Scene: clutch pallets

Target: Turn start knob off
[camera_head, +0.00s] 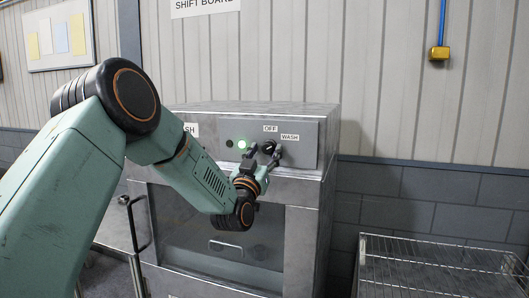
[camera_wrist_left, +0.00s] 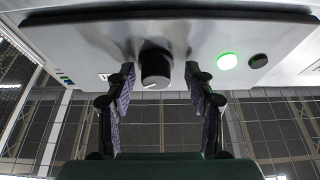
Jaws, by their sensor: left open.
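The start knob (camera_head: 268,147) is a round black knob on the grey control panel (camera_head: 305,140) of a metal washing machine. Labels reading OFF (camera_head: 270,128) and WASH (camera_head: 290,137) sit above it and to its right. My left gripper (camera_head: 264,153) is at the panel, in front of the knob. In the left wrist view the knob (camera_wrist_left: 155,68) shows between the two spread fingers, with a gap on each side. A white mark shows on its face. A green light (camera_head: 241,144) is lit beside the knob. My right gripper is not seen.
A small black button (camera_head: 229,143) sits left of the green light. The machine's glass-fronted door (camera_head: 225,250) is below the panel. A wire rack (camera_head: 440,265) stands at the lower right.

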